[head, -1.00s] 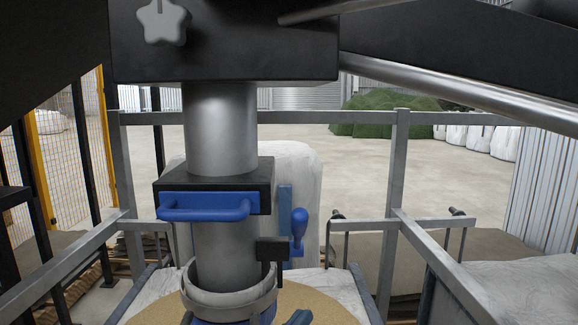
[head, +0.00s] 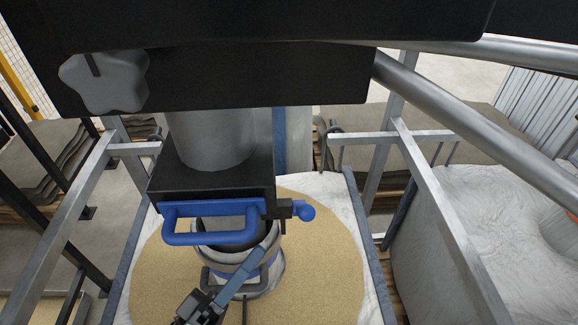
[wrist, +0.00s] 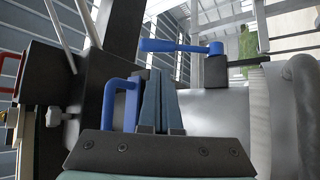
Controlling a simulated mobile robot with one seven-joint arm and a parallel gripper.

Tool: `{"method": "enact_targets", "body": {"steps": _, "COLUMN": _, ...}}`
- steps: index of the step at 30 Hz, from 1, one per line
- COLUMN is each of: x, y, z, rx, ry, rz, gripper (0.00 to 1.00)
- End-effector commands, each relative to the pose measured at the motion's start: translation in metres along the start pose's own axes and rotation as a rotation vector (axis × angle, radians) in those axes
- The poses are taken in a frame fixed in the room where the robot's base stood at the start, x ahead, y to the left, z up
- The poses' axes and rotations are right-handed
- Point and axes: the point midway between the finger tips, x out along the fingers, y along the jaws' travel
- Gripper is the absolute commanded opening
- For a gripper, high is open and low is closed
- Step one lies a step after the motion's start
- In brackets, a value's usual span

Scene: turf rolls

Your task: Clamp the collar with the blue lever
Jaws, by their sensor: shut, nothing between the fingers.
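The pale collar (head: 272,246) is a ring around the lower end of the grey spout (head: 208,138); it also shows in the wrist view (wrist: 261,120). The blue lever (head: 305,212) is at the right of the spout, on a small black block. In the wrist view the lever (wrist: 178,46) runs left from its pivot, above my fingers and apart from them. My gripper (head: 260,254) is in front of the collar in the head view, its blue-grey fingers together and empty.
The blue handle (head: 208,237) sticks out from a black box (head: 215,180) on the spout, above the collar. Tan granular material (head: 325,255) lies below in a white bag. Grey metal rails (head: 440,215) stand on both sides.

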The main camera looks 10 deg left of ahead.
Motion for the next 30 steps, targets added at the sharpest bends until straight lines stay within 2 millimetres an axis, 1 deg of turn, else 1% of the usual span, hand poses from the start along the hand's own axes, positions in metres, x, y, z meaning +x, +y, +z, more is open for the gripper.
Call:
{"method": "enact_targets", "body": {"steps": 1, "x": -0.002, "y": 0.004, "z": -0.003, "rx": -0.005, "ry": 0.013, "rz": 0.006, "gripper": 0.00}}
{"method": "enact_targets", "body": {"steps": 3, "x": -0.004, "y": 0.006, "z": -0.003, "rx": -0.007, "ry": 0.023, "rz": 0.014, "gripper": 0.00}}
{"method": "enact_targets", "body": {"steps": 8, "x": -0.005, "y": 0.006, "z": -0.003, "rx": -0.007, "ry": 0.025, "rz": 0.018, "gripper": 0.00}}
{"method": "enact_targets", "body": {"steps": 13, "x": -0.004, "y": 0.005, "z": -0.003, "rx": -0.007, "ry": 0.024, "rz": 0.017, "gripper": 0.00}}
{"method": "enact_targets", "body": {"steps": 16, "x": 0.001, "y": 0.006, "z": -0.003, "rx": -0.007, "ry": 0.022, "rz": 0.018, "gripper": 0.00}}
{"method": "enact_targets", "body": {"steps": 20, "x": 0.018, "y": 0.009, "z": -0.004, "rx": -0.009, "ry": 0.020, "rz": 0.019, "gripper": 0.00}}
{"method": "enact_targets", "body": {"steps": 27, "x": 0.063, "y": 0.010, "z": -0.006, "rx": -0.007, "ry": 0.020, "rz": 0.019, "gripper": 0.00}}
{"method": "enact_targets", "body": {"steps": 30, "x": 0.078, "y": 0.009, "z": -0.005, "rx": -0.009, "ry": 0.020, "rz": 0.017, "gripper": 0.00}}
